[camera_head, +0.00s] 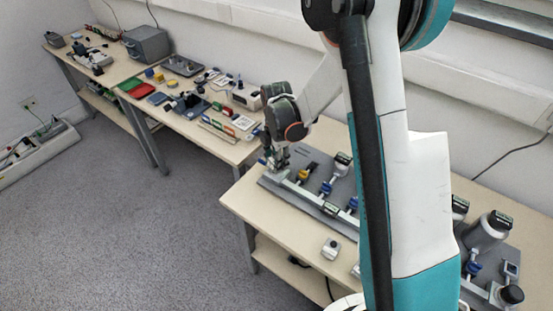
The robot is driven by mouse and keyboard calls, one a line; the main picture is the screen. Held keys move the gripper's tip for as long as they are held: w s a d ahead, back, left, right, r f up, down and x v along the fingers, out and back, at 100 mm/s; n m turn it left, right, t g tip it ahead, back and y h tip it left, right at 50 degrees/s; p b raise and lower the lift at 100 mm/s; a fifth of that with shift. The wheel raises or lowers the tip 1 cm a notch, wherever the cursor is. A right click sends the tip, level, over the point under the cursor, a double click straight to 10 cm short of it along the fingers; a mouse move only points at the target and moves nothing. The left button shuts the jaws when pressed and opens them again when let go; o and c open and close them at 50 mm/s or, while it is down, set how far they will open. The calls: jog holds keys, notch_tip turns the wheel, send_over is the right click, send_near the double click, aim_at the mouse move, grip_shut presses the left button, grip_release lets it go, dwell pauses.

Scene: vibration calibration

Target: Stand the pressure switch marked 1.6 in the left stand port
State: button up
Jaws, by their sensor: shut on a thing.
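My gripper (277,163) is at the far left end of the grey stand (270,185), low over its plate. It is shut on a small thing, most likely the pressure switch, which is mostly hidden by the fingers. Its marking cannot be read. The left end of the stand, with its port, is right under and beside the fingers. I cannot tell whether the held thing touches the port. A grey-white boxy device (331,248) lies on the table's front part, apart from the stand; its marking is too small to read.
The stand carries a yellow-handled valve (304,174), blue fittings (326,187) and a gauge with a dark display (342,160). My arm hides the middle of the table. Grey cylindrical equipment (485,232) stands at the right. Another bench (220,145) with many small things is behind left.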

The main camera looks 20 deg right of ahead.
jog(key=shift+f, duration=0.25)
dwell(0.7)
jog(key=o, duration=1.3)
jog(key=shift+r, duration=0.15)
notch_tip(320, 180, up, 12)
jog(key=s+r+m+t, duration=0.3)
jog(key=s+r+m, duration=0.7)
jog(key=s+r, duration=0.1)
jog(key=shift+s+r+m+t, duration=0.15)
jog(key=shift+s+m+t, duration=0.55)
jog(key=shift+s+m, duration=1.25)
jog(key=shift+s+r+m+t, duration=0.2)
jog(key=shift+s+m+t, duration=0.5)
jog(key=shift+s+m, duration=1.25)
jog(key=shift+s+r+m+t, duration=0.15)
jog(key=shift+s+m+t, duration=0.55)
jog(key=shift+s+m, duration=1.25)
jog(key=shift+s+n, duration=0.2)
jog(key=shift+n, duration=0.05)
